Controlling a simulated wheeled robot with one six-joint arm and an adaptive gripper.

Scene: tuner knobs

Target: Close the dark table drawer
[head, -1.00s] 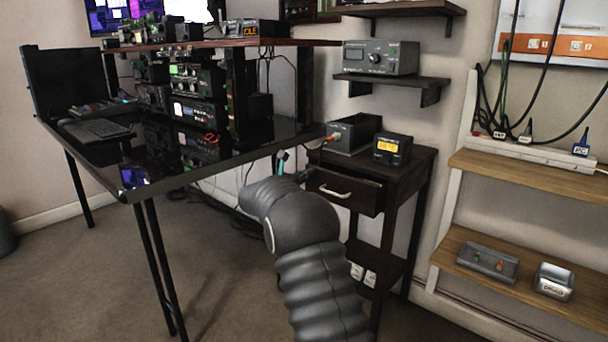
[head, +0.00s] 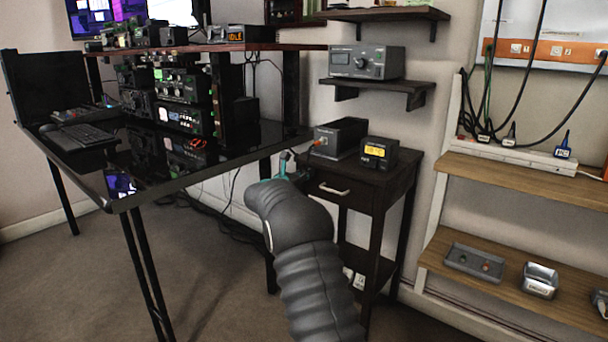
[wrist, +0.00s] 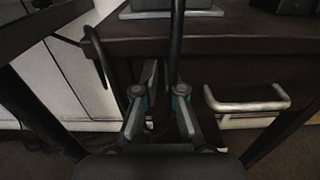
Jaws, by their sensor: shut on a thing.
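The dark side table (head: 405,172) stands right of the desk. Its dark drawer (head: 353,197) sits under the top, with the front looking nearly flush; a small gap cannot be ruled out. The pale drawer handle (head: 334,190) also shows in the wrist view (wrist: 247,104). My gripper (head: 285,165) is at the drawer's left end, partly hidden behind my arm in the head view. In the wrist view my gripper (wrist: 163,72) has its fingers close together before the drawer front, left of the handle. What lies between the fingertips is not clear.
A grey box (head: 340,137) and a meter with an orange display (head: 379,153) stand on the side table. The black desk (head: 190,172) is close on the left. Wooden shelves (head: 490,262) stand on the right. Black cables hang near my gripper.

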